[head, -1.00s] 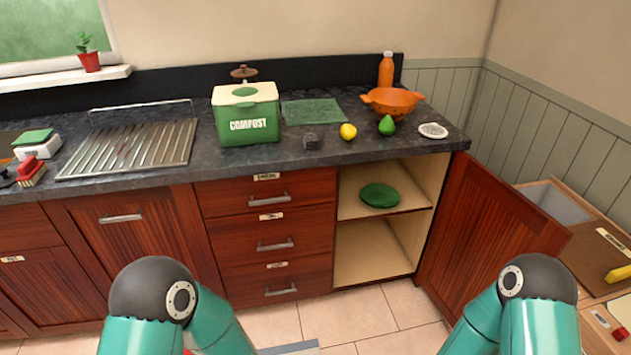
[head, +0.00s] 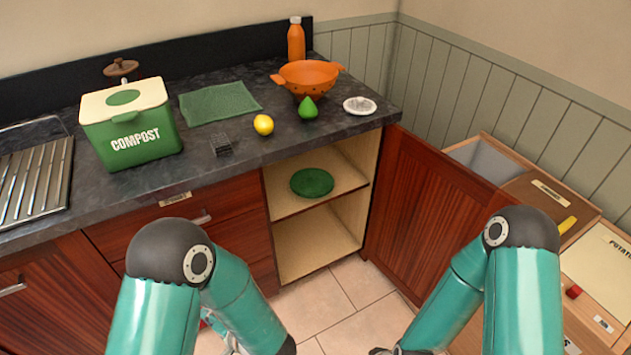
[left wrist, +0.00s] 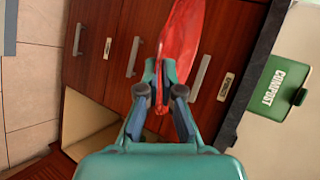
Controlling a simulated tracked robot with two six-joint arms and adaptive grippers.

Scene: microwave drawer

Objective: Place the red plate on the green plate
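The green plate (head: 312,182) lies flat on the upper shelf of the open cabinet in the head view. The red plate (left wrist: 182,38) shows in the left wrist view, steeply tilted, with its edge between the fingers of my left gripper (left wrist: 160,85). The gripper is shut on that edge. The red plate is outside the cabinet, in front of the drawers and apart from the green plate.
The cabinet door (head: 430,205) stands open to the right of the shelves. The lower shelf (head: 315,245) is empty. The counter above holds a compost bin (head: 135,140), a lemon (head: 263,125), a pear (head: 308,108) and an orange colander (head: 308,76). Wooden bins stand at the right.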

